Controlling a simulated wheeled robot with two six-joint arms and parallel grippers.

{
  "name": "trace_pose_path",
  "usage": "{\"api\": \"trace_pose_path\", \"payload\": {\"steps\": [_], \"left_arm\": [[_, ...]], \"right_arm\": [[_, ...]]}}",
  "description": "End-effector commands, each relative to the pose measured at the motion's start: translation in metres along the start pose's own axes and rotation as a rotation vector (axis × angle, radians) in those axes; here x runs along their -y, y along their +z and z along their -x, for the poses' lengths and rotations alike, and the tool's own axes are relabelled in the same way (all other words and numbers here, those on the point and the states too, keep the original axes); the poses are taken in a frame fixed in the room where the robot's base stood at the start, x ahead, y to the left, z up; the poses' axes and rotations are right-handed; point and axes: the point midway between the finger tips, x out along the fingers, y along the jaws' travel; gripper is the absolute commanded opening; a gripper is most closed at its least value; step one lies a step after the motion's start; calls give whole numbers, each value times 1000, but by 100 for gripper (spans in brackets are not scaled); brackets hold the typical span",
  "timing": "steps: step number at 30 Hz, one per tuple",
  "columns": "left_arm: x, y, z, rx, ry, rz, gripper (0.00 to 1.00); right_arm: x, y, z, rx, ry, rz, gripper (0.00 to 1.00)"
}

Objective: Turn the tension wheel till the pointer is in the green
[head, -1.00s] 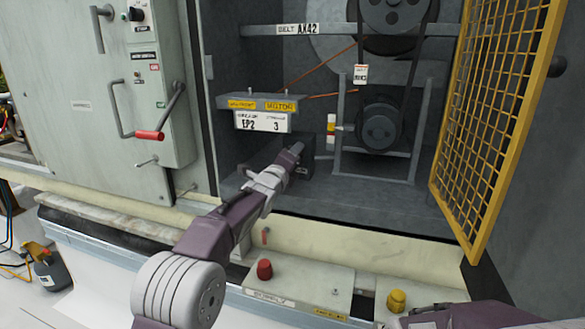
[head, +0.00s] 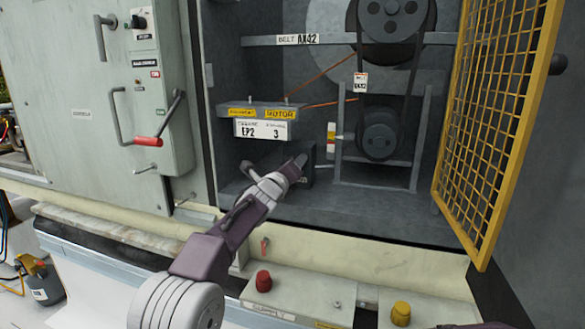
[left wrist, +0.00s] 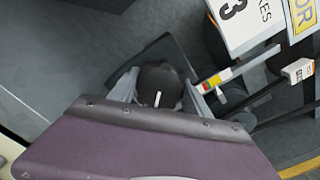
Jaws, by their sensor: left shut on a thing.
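The tension wheel (left wrist: 160,76) is a dark round knob with a white mark in the left wrist view. It sits between the fingers of my left gripper (left wrist: 160,96), which is shut on it. In the head view my left gripper (head: 300,162) reaches into the cabinet at the small dark box (head: 311,167), and the wheel is hidden there. The gauge strip (head: 331,140) with white, yellow and red bands stands right of the box. It also shows in the left wrist view (left wrist: 213,81). I cannot make out its pointer or a green band. My right gripper is out of view.
The motor shelf (head: 262,112) with its labels is just above my left gripper. Belt pulleys (head: 379,135) are to the right. A yellow mesh door (head: 497,120) stands open at right. Red (head: 263,280) and yellow (head: 401,313) knobs are below the sill.

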Motion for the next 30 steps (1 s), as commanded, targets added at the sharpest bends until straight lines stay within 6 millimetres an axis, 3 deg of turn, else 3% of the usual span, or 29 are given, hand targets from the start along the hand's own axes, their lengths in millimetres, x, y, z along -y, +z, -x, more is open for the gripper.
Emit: {"api": "trace_pose_path", "payload": {"steps": [5,6,8,20,30], "left_arm": [[-1,-2,0,-3,2,1,16],[-1,-2,0,-3,3,1,59],[-1,-2,0,-3,2,2,76],[-2,-2,5,0,0,2,77],[-4,-4,62,0,1,2,77]], "right_arm": [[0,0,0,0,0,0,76],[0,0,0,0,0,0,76],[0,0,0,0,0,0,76],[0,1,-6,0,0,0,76],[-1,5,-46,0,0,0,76]]}}
